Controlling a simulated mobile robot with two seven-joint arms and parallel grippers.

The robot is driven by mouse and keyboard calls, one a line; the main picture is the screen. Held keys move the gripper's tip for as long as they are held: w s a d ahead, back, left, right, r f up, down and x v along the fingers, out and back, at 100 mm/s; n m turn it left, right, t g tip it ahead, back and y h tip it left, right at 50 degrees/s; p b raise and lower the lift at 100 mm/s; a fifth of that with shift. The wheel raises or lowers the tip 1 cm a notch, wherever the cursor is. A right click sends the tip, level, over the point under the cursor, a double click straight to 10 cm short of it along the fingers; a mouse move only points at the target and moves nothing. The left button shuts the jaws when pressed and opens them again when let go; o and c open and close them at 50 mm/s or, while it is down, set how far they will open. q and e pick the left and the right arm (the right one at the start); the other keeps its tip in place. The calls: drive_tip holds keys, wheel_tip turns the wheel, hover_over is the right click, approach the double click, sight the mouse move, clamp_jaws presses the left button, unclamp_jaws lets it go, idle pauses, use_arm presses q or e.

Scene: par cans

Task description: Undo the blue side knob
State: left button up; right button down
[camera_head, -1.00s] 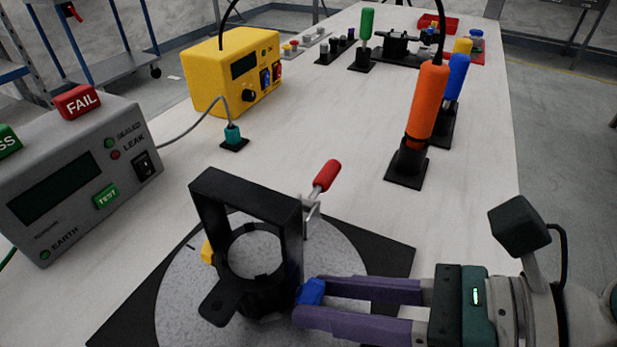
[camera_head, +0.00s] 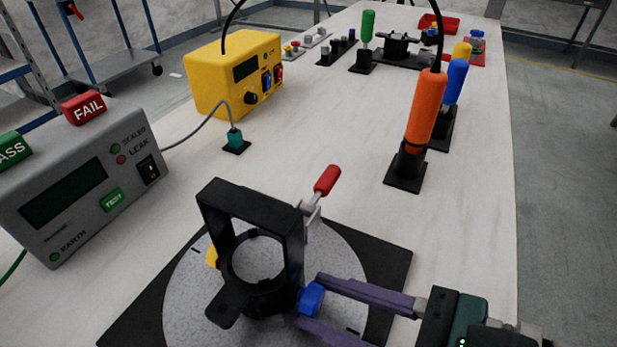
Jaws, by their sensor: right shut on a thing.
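The blue side knob (camera_head: 312,298) sits on the right side of a black bracket (camera_head: 293,250) with a ring-shaped holder. The bracket stands on a round grey speckled plate (camera_head: 195,300). My right gripper (camera_head: 310,300) comes in from the lower right. Its purple fingers are shut on the blue knob, one above and one below it; the lower finger is partly cut off by the frame's bottom edge. A yellow knob (camera_head: 212,256) shows on the bracket's left side. My left gripper is not in view.
A red-handled clamp (camera_head: 327,180) rises just behind the bracket. A grey tester (camera_head: 85,190) stands left, a yellow box (camera_head: 232,75) behind it. Orange (camera_head: 424,110) and blue (camera_head: 456,82) drivers stand at the right. The table (camera_head: 320,120) between is clear.

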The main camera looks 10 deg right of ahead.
idle(0.4)
drive_tip(key=c, duration=0.5)
unclamp_jaws()
drive_tip(key=v, duration=1)
drive_tip(key=shift+a, duration=0.1)
